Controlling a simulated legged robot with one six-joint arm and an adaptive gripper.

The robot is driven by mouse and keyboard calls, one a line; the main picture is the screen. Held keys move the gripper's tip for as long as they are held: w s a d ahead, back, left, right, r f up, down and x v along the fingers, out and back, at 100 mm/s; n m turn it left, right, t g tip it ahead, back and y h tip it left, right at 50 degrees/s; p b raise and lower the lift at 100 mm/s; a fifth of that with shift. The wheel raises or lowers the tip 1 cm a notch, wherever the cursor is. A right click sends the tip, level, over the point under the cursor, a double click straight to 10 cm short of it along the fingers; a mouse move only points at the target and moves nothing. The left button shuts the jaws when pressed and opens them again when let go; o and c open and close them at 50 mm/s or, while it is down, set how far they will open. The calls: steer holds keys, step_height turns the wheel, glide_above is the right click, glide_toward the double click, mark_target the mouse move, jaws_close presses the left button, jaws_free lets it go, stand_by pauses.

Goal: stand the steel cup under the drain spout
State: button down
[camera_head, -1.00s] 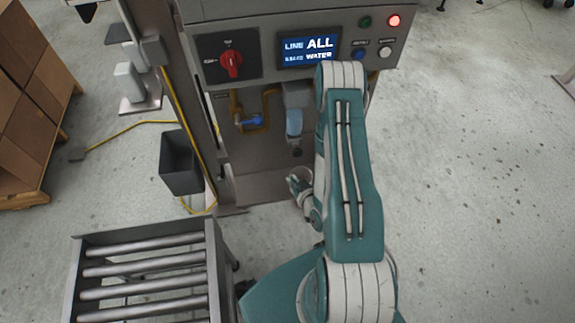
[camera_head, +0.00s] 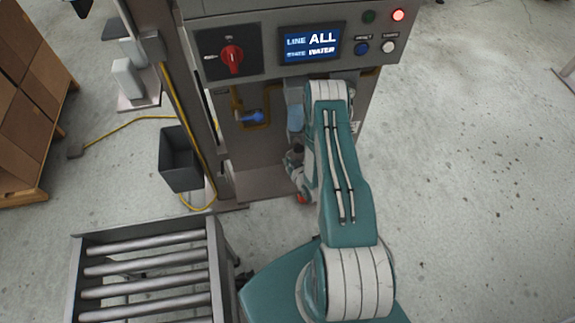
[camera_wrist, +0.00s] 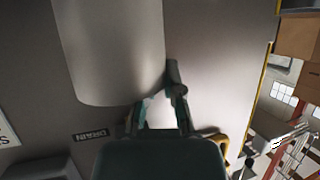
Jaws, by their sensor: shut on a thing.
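My gripper (camera_head: 297,170) is low in front of the machine's lower recess, partly hidden by my forearm. In the wrist view my gripper (camera_wrist: 162,95) has its fingers shut at the side of a large smooth grey cylinder, which I take for the steel cup (camera_wrist: 110,50); the exact contact is hard to see. In the head view the cup cannot be made out. The drain spout (camera_head: 295,149) looks like the dark end below the blue bowl, close by my gripper. A "DRAIN" label (camera_wrist: 90,135) shows beside the cup.
The machine's control panel (camera_head: 300,48) overhangs the recess. A blue-handled valve (camera_head: 252,116) on yellow pipe is to the left. A dark bin (camera_head: 180,160) and a roller conveyor (camera_head: 150,270) stand left. The floor at right is clear.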

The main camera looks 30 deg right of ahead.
steer(key=shift+w+d+f, duration=0.1)
steer(key=shift+w+f, duration=0.15)
steer(key=shift+f, duration=0.05)
steer(key=shift+w+d+f, duration=0.1)
steer(key=shift+w+f, duration=0.1)
steer(key=shift+f, duration=1.55)
steer(key=c, duration=0.8)
jaws_free()
steer(key=v, duration=1.2)
steer(key=shift+s+f, duration=0.1)
